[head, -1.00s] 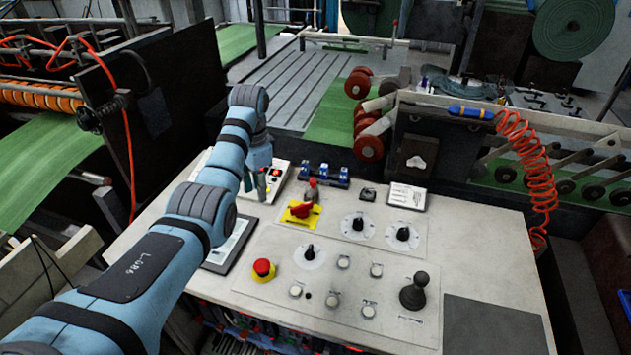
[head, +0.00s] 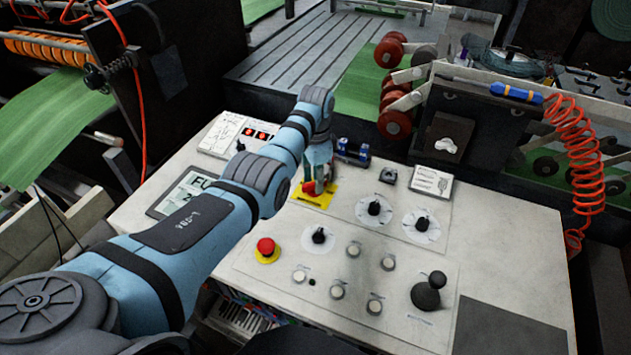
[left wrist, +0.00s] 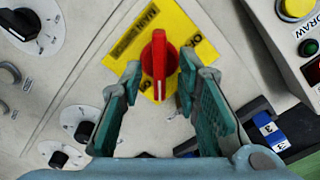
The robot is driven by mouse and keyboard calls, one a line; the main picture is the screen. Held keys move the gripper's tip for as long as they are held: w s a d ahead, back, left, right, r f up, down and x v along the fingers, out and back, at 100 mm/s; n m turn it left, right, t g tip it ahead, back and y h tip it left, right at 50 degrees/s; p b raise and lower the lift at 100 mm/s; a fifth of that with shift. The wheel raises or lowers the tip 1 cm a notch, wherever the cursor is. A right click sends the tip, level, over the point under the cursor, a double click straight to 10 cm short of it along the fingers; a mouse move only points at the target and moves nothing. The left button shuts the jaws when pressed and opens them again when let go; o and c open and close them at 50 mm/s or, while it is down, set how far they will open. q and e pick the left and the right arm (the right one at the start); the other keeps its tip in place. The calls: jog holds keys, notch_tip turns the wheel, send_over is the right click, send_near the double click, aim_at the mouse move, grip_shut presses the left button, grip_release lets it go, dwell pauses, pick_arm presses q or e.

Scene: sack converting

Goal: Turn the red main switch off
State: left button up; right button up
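The red main switch (left wrist: 159,62) is a red rotary handle on a yellow plate (left wrist: 124,46). In the left wrist view its handle points roughly up and down the picture. In the head view the red switch (head: 309,187) is partly hidden by my left gripper (head: 318,180). In the left wrist view my left gripper (left wrist: 162,70) is open, its teal fingers on either side of the switch. Small gaps seem to show between handle and fingers; contact cannot be told for sure. My right gripper is in neither view.
The console panel (head: 255,285) also holds a red mushroom button (head: 266,246), black rotary knobs (head: 374,209), several white push buttons and a black joystick (head: 429,291). Blue numbered blocks (head: 352,152) stand just behind the switch. A coiled red hose (head: 580,140) hangs at the right.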

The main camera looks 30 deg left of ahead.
pick_arm(q)
jog(key=shift+w+f, duration=0.1)
jog(key=shift+f, duration=0.4)
jog(key=shift+s+a+r, duration=0.1)
jog(key=shift+s+r, duration=0.1)
jog(key=shift+s, duration=0.05)
jog(key=shift+c, duration=0.6)
grip_shut()
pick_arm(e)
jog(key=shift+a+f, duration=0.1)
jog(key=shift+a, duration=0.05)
